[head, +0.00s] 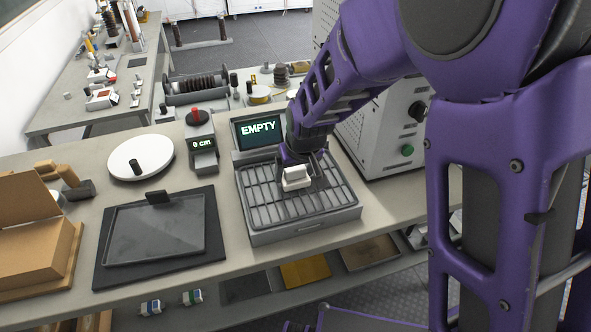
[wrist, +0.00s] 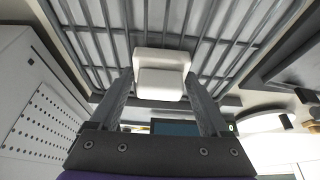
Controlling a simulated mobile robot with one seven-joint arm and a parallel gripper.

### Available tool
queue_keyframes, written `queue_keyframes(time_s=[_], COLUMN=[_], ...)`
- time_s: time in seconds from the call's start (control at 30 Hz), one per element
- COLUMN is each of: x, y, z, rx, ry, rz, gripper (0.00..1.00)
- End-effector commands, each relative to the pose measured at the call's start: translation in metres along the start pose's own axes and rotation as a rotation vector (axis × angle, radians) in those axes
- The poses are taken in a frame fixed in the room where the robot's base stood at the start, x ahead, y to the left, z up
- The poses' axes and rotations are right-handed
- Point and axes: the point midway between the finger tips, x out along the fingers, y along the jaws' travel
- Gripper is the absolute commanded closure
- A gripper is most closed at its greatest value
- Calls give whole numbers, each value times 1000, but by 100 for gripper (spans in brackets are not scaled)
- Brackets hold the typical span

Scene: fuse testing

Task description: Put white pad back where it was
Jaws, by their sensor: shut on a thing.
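My gripper (head: 296,172) points down over the grey slatted tray of the device (head: 256,205). It is shut on a small white blocky piece (head: 297,184), which may be the white pad. In the wrist view the piece (wrist: 160,82) sits between the two dark fingers, with the slats behind it. I cannot tell whether it touches the slats. A flat round white disc (head: 125,160) with a black knob lies on the table to the left. The device's screen (head: 258,130) reads EMPTY.
A black tray (head: 150,235) with a black handle lies left of the slatted device. A brown box (head: 35,245) stands at the far left. A tall grey cabinet (head: 385,130) stands close on the right.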

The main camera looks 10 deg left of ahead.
Motion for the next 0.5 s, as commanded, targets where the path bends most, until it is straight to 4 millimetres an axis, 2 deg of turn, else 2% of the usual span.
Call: queue_keyframes(time_s=[0.03, 0.13, 0.37, 0.5], x=[2, 1, 1, -7], y=[0, 0, 0, 0], z=[1, 0, 0, -2], rx=[0, 0, 0, 0], ry=[0, 0, 0, 2], rz=[0, 0, 0, 0], gripper=[18, 0, 0, 0])
